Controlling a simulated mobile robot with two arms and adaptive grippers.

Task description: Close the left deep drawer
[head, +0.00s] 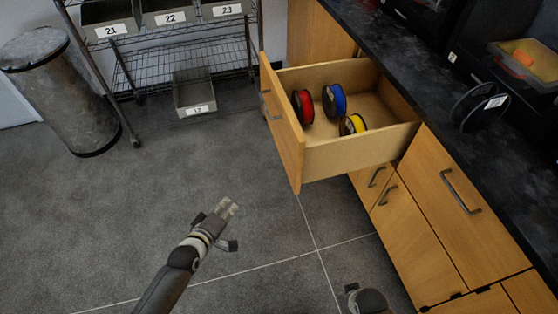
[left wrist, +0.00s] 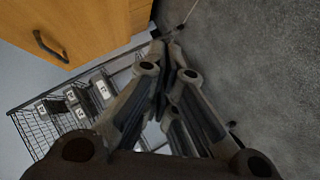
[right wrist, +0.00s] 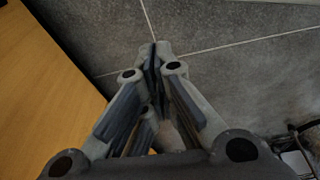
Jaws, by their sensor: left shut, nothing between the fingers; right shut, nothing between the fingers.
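The deep drawer (head: 345,158) is pulled far out of the wooden cabinet under the dark counter. Its front panel (head: 284,125) faces left and carries a grey handle (head: 266,100). Red (head: 303,106), blue (head: 335,99) and yellow (head: 352,124) spools stand inside. My left gripper (head: 229,207) is shut and empty, below and left of the drawer front, apart from it. In the left wrist view a wooden front with a dark handle (left wrist: 47,46) shows at upper left, beside the gripper (left wrist: 165,45). My right gripper (right wrist: 155,50) is shut and empty over the floor, beside a wooden surface.
A wire rack (head: 180,66) with numbered bins stands at the back, with a grey bin (head: 194,94) low on it. A trash can (head: 62,92) stands at far left. Closed cabinet fronts (head: 425,222) line the right. The floor left of the drawer is clear.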

